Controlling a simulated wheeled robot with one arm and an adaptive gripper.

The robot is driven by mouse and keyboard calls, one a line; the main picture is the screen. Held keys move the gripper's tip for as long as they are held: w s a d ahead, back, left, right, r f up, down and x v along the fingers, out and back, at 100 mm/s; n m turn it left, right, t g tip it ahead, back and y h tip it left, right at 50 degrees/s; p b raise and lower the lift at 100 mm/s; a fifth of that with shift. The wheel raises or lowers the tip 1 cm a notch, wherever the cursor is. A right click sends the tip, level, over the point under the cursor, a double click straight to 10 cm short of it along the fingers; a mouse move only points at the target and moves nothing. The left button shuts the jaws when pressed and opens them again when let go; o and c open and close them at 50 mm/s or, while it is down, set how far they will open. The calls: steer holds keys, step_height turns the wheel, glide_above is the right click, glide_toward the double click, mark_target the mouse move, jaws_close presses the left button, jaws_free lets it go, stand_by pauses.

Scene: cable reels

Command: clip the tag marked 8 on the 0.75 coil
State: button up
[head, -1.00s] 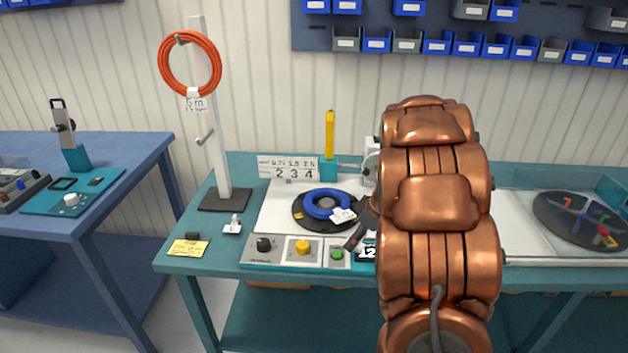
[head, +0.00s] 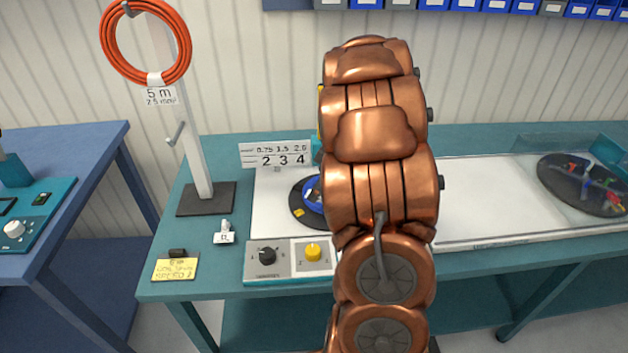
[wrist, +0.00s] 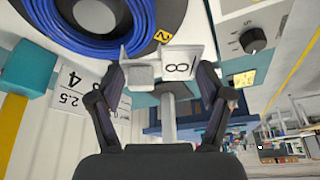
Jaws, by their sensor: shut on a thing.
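My gripper (wrist: 162,78) is shut on a white tag marked 8 (wrist: 179,66), with a finger on each side of it. In the wrist view the tag is close to the blue coil (wrist: 88,38), and I cannot tell whether they touch. The coil lies on a black turntable (wrist: 172,12). In the head view the blue coil (head: 311,194) is mostly hidden behind my arm, as are my gripper and the held tag. No size marking on the blue coil is readable. An orange coil (head: 106,48) hangs on a stand, labelled 5 m, 2.5 mm² (head: 161,96).
A chart (head: 275,155) reads 0.75, 1.5, 2.5 above 2, 3, 4. A knob panel (head: 288,262) lies in front of the turntable. A small white clip tag (head: 224,235) and yellow note (head: 176,268) lie left.

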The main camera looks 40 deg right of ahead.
steer(key=shift+f, duration=1.9)
steer(key=shift+s+f+b, duration=0.1)
steer(key=shift+f+b, duration=0.15)
steer(key=shift+b, duration=1.15)
steer(key=shift+f+b, duration=1.4)
steer(key=shift+b, duration=0.95)
stand_by(2.4)
